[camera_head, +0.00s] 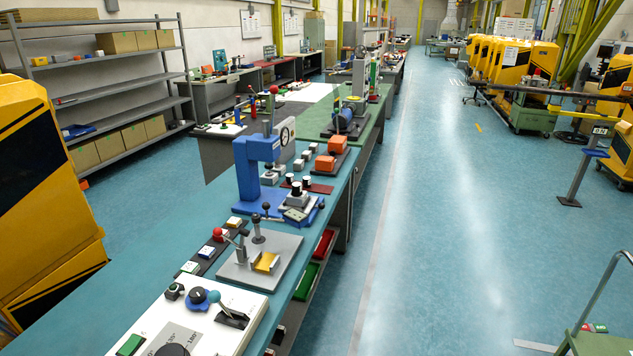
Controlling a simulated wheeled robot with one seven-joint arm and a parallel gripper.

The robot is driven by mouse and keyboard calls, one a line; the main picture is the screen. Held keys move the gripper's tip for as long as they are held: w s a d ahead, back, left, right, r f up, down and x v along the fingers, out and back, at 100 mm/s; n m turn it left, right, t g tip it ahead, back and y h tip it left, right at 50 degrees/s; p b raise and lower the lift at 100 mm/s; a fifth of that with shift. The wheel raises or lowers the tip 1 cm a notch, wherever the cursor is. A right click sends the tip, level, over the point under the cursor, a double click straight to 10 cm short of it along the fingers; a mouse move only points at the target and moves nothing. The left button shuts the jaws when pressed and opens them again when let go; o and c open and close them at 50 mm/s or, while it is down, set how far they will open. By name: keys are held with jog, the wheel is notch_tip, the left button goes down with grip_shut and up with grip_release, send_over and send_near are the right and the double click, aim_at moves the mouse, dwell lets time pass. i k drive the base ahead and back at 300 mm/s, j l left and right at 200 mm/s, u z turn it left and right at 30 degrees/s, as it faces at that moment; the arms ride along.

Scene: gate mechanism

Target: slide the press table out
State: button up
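A blue C-shaped press (247,168) stands upright on the teal workbench, near the middle of the view. At its foot is a low blue base with a small grey block (298,197) and a light plate on it. This looks like the press table, but it is too small to tell how far out it sits. A short black-knobbed lever (266,207) is at the base's near left side. My gripper is not in view.
Nearer on the bench are a grey plate with an upright black knob (257,228) and a white panel (180,325) with levers. Orange blocks (330,155) sit beyond the press. Open blue floor (430,230) lies right of the bench. A green platform with a handrail (600,343) is lower right.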

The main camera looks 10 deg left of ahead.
aim_at(310, 203)
jog(key=i+u, duration=0.2)
jog(key=i, duration=0.3)
jog(key=i+l+u, duration=0.2)
jog(key=i, duration=0.25)
jog(key=i+l+u, duration=0.25)
jog(key=i, duration=0.25)
jog(key=i+u, duration=0.2)
jog(key=u, duration=0.2)
jog(key=i+u, duration=0.2)
jog(key=u, duration=0.2)
jog(key=i+l+u, duration=0.1)
jog(key=u, duration=0.3)
jog(key=i+l+u, duration=0.2)
jog(key=u, duration=0.2)
jog(key=i+l+u, duration=0.15)
jog(key=i+u, duration=0.3)
jog(key=k, duration=0.1)
